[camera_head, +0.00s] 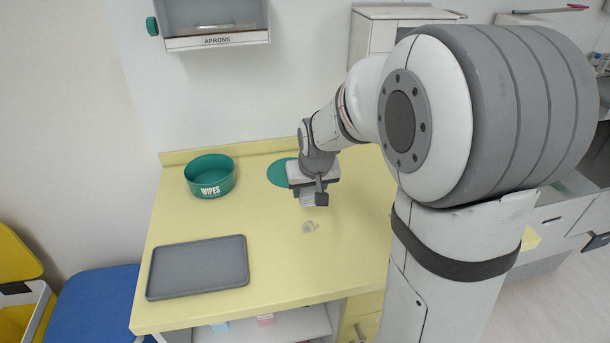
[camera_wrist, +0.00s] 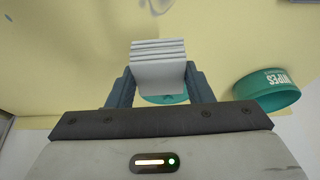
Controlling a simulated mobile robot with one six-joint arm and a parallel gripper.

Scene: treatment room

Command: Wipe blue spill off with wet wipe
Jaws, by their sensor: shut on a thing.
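My gripper (camera_head: 314,190) is over the yellow counter, shut on a white folded wipe. In the wrist view, the wipe (camera_wrist: 158,72) sticks out between the two dark fingers of my gripper (camera_wrist: 160,84), its layered edge facing the top. A small greyish, glossy spill (camera_head: 310,226) lies on the counter just in front of my gripper; it looks grey rather than blue. It also shows as a grey smear at the top of the wrist view (camera_wrist: 158,5). I cannot tell whether the wipe touches the counter.
A green bowl marked WIPES (camera_head: 210,176) stands at the back left of the yellow counter (camera_head: 190,225). A flat green disc (camera_head: 280,172) lies behind my gripper, partly hidden. A grey tray (camera_head: 198,267) lies front left. The counter between tray and spill is clear.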

